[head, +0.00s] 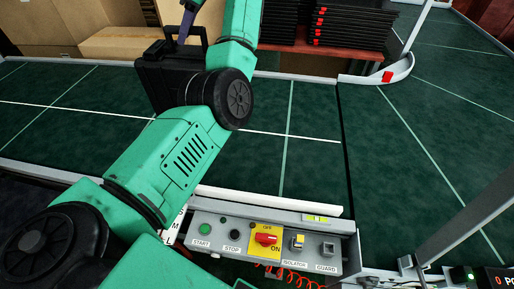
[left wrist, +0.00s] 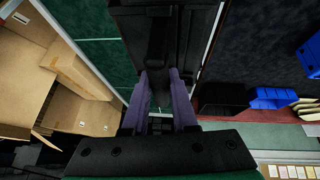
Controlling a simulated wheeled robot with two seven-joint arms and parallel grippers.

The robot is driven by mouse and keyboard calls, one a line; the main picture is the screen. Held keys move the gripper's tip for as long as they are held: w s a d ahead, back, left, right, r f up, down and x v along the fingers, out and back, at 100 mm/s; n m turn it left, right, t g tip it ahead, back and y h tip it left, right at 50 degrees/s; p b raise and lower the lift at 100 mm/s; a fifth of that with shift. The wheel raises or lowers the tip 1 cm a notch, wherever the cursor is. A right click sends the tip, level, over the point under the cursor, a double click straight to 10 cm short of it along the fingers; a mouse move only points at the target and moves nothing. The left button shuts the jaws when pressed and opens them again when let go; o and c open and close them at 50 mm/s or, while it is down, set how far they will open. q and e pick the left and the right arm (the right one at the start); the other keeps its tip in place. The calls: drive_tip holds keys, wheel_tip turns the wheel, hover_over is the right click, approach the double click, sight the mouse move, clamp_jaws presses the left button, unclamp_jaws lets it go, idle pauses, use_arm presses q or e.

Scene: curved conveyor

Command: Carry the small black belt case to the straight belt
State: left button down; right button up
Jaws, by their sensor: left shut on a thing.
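The small black belt case (head: 160,86) is at the far side of the straight green belt (head: 300,120) in the head view, partly hidden behind my left arm. My left gripper (head: 186,32) is shut on the case's handle from above. In the left wrist view the purple fingers of the left gripper (left wrist: 160,95) close on the dark handle, and the case (left wrist: 193,30) hangs upright beyond them. Whether its underside touches the belt cannot be told. My right gripper is in neither view.
The curved belt (head: 440,120) joins on the right past a seam. A control panel (head: 265,243) with buttons and a red switch stands at the near edge. The belt's middle is clear.

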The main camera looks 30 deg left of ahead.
sight(189, 53)
use_arm(q)
wheel_tip(189, 53, down, 5)
drive_tip(key=b, duration=0.4)
drive_tip(key=shift+r, duration=0.15)
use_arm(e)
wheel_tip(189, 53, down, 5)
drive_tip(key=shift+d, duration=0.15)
use_arm(q)
wheel_tip(189, 53, down, 16)
drive_tip(key=shift+r+p, duration=0.1)
drive_tip(key=shift+p, duration=0.95)
wheel_tip(189, 53, down, 4)
drive_tip(key=shift+r+p, duration=0.1)
drive_tip(key=shift+p, duration=0.3)
drive_tip(key=c, duration=0.7)
unclamp_jaws()
drive_tip(key=shift+s+d, duration=0.1)
drive_tip(key=shift+s, duration=0.05)
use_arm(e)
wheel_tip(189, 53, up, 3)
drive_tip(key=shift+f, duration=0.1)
